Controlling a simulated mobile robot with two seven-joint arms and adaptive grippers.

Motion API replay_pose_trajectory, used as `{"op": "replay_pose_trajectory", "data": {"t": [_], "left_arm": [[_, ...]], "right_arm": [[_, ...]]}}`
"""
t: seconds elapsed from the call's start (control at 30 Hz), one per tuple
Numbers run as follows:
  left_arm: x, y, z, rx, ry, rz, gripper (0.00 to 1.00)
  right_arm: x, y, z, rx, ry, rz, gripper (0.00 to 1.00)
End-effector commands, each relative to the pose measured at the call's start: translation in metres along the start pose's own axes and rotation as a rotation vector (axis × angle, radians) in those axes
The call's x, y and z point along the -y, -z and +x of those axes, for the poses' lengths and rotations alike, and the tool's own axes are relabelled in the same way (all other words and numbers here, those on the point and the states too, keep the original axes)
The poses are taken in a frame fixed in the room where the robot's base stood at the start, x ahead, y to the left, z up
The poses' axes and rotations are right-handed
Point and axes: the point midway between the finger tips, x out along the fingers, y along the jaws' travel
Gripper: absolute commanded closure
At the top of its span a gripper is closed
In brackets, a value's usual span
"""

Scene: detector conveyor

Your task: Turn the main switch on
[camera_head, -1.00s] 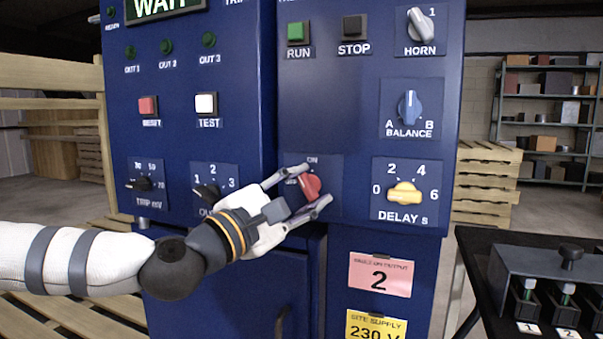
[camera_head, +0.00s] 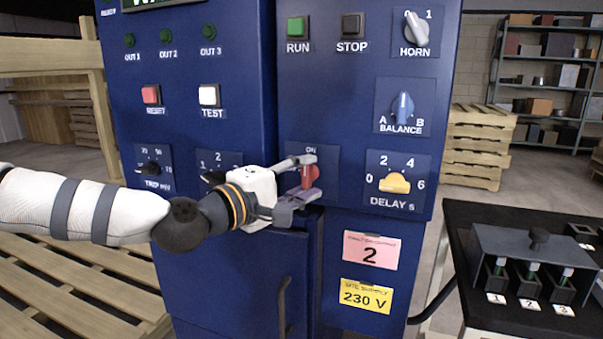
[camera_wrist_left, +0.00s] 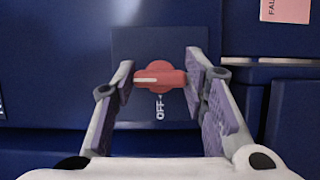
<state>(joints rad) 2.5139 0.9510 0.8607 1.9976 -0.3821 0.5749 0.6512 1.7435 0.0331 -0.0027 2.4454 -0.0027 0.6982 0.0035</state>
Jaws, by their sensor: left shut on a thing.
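The main switch is a red rotary knob (camera_head: 309,176) on a square blue plate on the cabinet's right panel. The word ON stands above it. In the wrist view the knob (camera_wrist_left: 160,77) has a white pointer line that points left, away from the sideways OFF mark below it; this is the ON side in the head view. My left gripper (camera_head: 306,178) is shut on the knob, one finger at its upper end and one at its lower end. It also shows in the wrist view (camera_wrist_left: 158,80). The OFF mark is hidden in the head view. My right gripper is not in view.
The yellow DELAY knob (camera_head: 395,183) is right of the switch, the blue BALANCE knob (camera_head: 403,107) above that. The TRIP mV knob (camera_head: 150,168) is left. A black table (camera_head: 455,215) with a grey rack (camera_head: 520,246) stands at right.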

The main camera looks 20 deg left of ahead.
Motion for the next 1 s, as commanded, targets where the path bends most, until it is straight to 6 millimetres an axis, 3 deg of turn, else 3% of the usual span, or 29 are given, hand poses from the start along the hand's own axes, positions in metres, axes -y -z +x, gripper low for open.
{"op": "replay_pose_trajectory", "data": {"t": [0.4, 0.43, 0.5, 0.83, 1.0], "left_arm": [[-0.002, 0.001, 0.0, -0.003, -0.004, 0.009, 0.88], [-0.002, 0.001, 0.0, -0.003, -0.004, 0.009, 0.53], [-0.002, 0.001, 0.0, -0.003, -0.004, 0.008, 0.4], [-0.001, 0.001, -0.003, -0.001, -0.001, 0.006, 0.4], [-0.002, 0.002, -0.039, -0.003, -0.004, 0.003, 0.4]], "right_arm": [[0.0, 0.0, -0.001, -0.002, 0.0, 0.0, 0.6], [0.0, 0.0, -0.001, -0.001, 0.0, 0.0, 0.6], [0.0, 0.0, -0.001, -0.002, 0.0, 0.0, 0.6], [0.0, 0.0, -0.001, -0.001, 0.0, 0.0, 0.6], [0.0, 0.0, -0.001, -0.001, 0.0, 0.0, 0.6]]}}
